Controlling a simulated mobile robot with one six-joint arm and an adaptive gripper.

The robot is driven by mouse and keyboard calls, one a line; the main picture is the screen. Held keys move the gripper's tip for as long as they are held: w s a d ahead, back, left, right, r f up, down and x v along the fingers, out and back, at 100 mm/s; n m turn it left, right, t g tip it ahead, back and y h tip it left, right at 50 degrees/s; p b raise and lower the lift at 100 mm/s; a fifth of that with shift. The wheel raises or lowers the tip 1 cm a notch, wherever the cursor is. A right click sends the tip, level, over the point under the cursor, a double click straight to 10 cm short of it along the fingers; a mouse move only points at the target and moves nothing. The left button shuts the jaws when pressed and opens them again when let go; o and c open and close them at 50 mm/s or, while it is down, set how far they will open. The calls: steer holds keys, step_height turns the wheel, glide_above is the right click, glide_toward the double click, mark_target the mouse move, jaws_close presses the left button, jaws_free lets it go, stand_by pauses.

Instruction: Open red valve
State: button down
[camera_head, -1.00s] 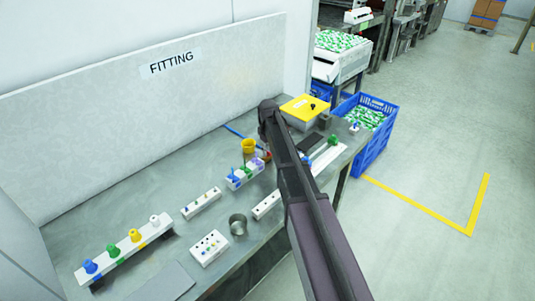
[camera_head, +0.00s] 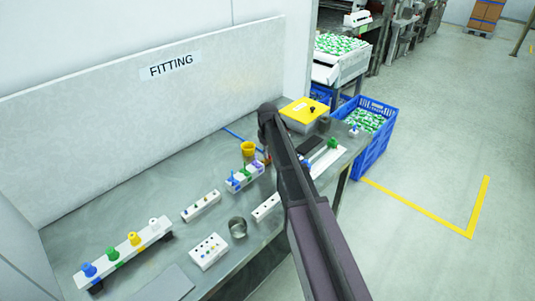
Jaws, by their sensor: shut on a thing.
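A small red part (camera_head: 267,159), which looks like the red valve, shows at the far right end of a white block (camera_head: 246,183) with blue and purple fittings. My arm covers most of it, so its handle angle cannot be made out. My arm comes in from the lower right and bends down behind its own link over this spot. My gripper (camera_head: 266,151) is mostly hidden there, at the red part, and is shut on it. The fingers themselves cannot be seen clearly.
A yellow cup (camera_head: 248,149) stands close behind the block. A metal cup (camera_head: 237,227), small white racks (camera_head: 201,206) and a rack of coloured knobs (camera_head: 125,252) stand on the grey table. A yellow-lidded box (camera_head: 305,110) and blue crate (camera_head: 375,150) are at the back right.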

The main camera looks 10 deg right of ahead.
steer(key=shift+m, duration=0.4)
steer(key=m, duration=0.7)
steer(key=shift+s+m, duration=0.1)
steer(key=shift+m, duration=0.3)
steer(key=c, duration=0.8)
jaws_free()
steer(key=shift+n, duration=0.3)
